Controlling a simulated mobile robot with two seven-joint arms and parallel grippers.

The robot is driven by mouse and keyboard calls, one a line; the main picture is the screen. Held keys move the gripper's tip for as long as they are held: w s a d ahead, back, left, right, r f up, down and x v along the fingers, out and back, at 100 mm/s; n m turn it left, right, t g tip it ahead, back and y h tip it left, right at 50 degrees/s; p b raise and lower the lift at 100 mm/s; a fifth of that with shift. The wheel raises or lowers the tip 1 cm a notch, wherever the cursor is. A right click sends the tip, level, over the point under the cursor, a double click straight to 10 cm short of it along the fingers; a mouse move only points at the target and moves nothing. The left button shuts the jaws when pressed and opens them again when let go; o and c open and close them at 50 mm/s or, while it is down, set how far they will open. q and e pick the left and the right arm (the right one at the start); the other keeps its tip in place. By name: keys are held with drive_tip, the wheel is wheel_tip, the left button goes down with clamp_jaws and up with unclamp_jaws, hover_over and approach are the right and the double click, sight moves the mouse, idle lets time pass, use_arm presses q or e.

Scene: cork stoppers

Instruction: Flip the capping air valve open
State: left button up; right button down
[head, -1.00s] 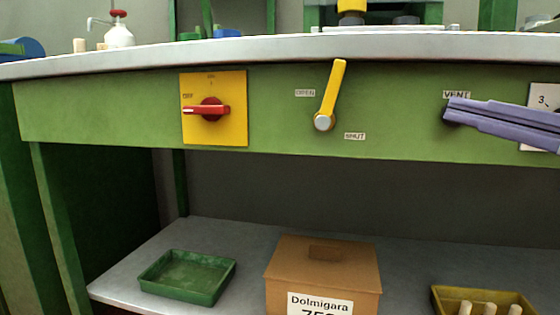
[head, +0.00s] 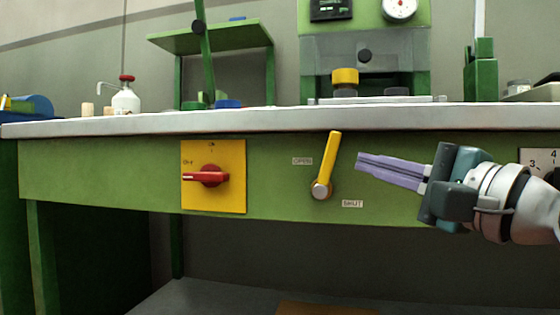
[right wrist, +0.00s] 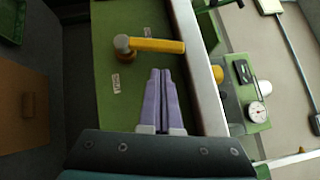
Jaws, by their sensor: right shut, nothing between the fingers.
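The air valve is a yellow lever (head: 329,160) on a round grey pivot on the green front panel. It points up and leans slightly right, between the OPEN label (head: 302,161) at its left and the SHUT label (head: 352,204) at its lower right. My right gripper (head: 360,162) has its purple fingers shut and empty, to the right of the lever and apart from it in the picture. In the right wrist view the lever (right wrist: 158,46) lies beyond the shut fingertips (right wrist: 161,72). My left gripper is not in view.
A yellow plate with a red switch (head: 208,177) is on the panel left of the valve. The grey bench top (head: 250,118) overhangs the panel and carries a white bottle (head: 126,101) and a machine. A numbered dial plate (head: 540,157) is behind my right arm.

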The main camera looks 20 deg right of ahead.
sight(337, 149)
drive_tip(key=shift+w+a+r, duration=0.15)
drive_tip(key=shift+w+a, duration=0.1)
drive_tip(key=shift+a, duration=0.25)
drive_tip(key=shift+w+a+r, duration=0.15)
drive_tip(key=shift+w+a, duration=0.1)
drive_tip(key=shift+a, duration=0.2)
drive_tip(key=r+n+g+p, duration=0.1)
drive_tip(key=p, duration=0.4)
drive_tip(key=a+r+n+p, duration=0.1)
drive_tip(key=p, duration=0.4)
drive_tip(key=shift+w+g, duration=0.3)
drive_tip(key=shift+g, duration=0.1)
drive_tip(key=shift+a+f+p, duration=0.1)
drive_tip(key=shift+f+p, duration=0.15)
drive_tip(key=shift+p, duration=0.4)
drive_tip(key=shift+f+n, duration=0.1)
drive_tip(key=shift+n, duration=0.2)
